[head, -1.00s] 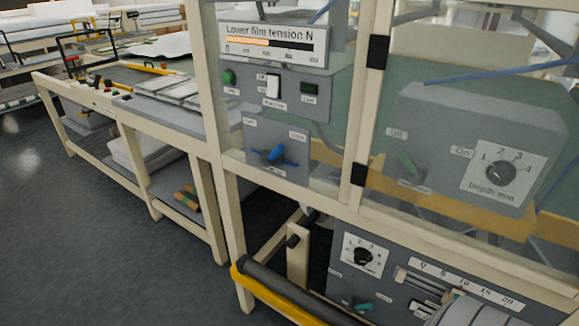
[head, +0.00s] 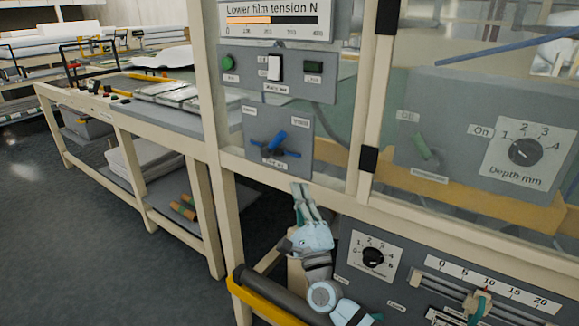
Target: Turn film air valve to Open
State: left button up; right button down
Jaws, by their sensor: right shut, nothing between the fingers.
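A valve with a blue handle (head: 274,143) sits on a small grey panel (head: 291,167) below the film tension display. My right gripper (head: 301,188) reaches up from the bottom, just below this panel. Its fingers are together and empty, pointing upward, apart from the handle. My left gripper is not in view.
A grey box with a green lever (head: 422,147) and a depth dial (head: 522,152) stands right, behind the clear guard. A lower panel with a black dial (head: 373,256) and slider scale is beside my arm. Cream frame posts (head: 212,100) and a dark roller (head: 280,294) border the space.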

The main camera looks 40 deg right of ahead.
aim_at(276, 143)
jog(key=x, duration=1)
jog(key=shift+w+a, duration=0.1)
jog(key=shift+w, duration=0.05)
